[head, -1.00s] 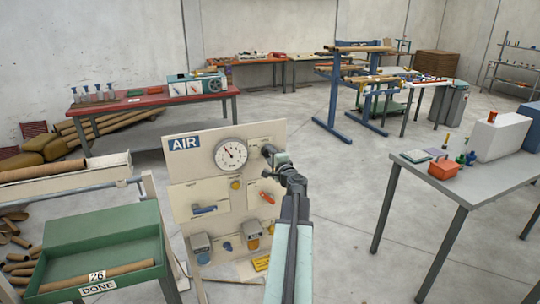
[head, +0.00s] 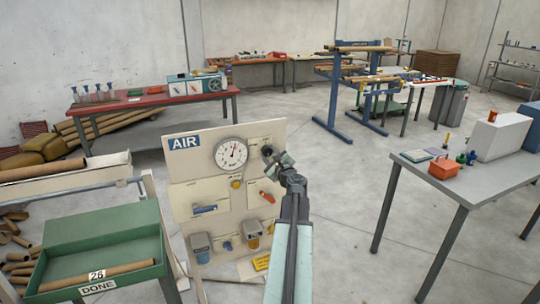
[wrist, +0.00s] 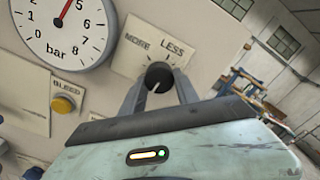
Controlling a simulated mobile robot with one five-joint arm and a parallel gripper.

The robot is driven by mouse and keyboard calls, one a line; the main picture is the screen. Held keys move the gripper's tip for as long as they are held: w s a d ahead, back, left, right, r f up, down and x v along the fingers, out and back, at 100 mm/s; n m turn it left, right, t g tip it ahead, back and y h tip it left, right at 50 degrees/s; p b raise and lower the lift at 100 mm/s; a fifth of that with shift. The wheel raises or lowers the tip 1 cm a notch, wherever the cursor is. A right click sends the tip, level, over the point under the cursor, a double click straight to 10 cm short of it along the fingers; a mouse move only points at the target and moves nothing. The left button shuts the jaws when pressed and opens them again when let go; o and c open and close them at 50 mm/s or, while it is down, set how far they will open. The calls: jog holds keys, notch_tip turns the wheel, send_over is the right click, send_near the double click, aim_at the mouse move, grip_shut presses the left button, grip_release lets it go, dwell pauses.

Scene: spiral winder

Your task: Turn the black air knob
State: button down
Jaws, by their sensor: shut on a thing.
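The black air knob (wrist: 158,76) sits on the panel under a plate marked MORE and LESS (wrist: 170,47). A pale pointer line shows on its face, pointing down in the wrist view. My gripper (wrist: 157,80) is shut on the knob, one finger on each side. In the head view my gripper (head: 275,156) is at the panel's upper right, largely covering the knob. The white bar gauge (wrist: 60,28) is left of the knob, its red needle pointing up and right, near the 5. The gauge also shows in the head view (head: 231,154).
The cream AIR panel (head: 185,180) carries a yellow BLEED button (wrist: 63,104), a blue-handled valve (head: 205,209), an orange-red lever (head: 267,196) and filter bowls (head: 252,240). A green DONE tray (head: 95,245) stands left, a grey table (head: 470,180) right. Floor between is clear.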

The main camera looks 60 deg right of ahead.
jog(key=shift+m, duration=0.7)
jog(key=c, duration=0.9)
grip_release()
jog(key=v, duration=0.8)
